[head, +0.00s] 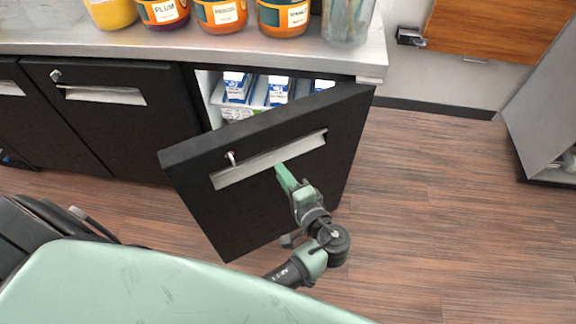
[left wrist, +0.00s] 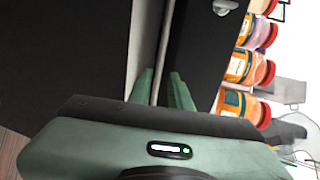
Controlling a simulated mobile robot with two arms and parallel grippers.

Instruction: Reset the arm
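My left gripper (head: 284,176) is at the long metal handle (head: 235,174) of a black cabinet door (head: 270,195), which stands partly open. In the left wrist view its two green fingers (left wrist: 165,92) are close together, with the thin lip of the handle (left wrist: 170,40) between them. The gripper looks shut on this lip, though the exact contact is hidden. My right gripper is in neither view.
Blue-and-white cartons (head: 279,90) stand inside the cabinet. Labelled jars (head: 222,13) and a clear container (head: 347,22) stand on the counter (head: 170,40) above. A second cabinet door (head: 110,105) at left is closed. The wooden floor (head: 430,190) at right is clear.

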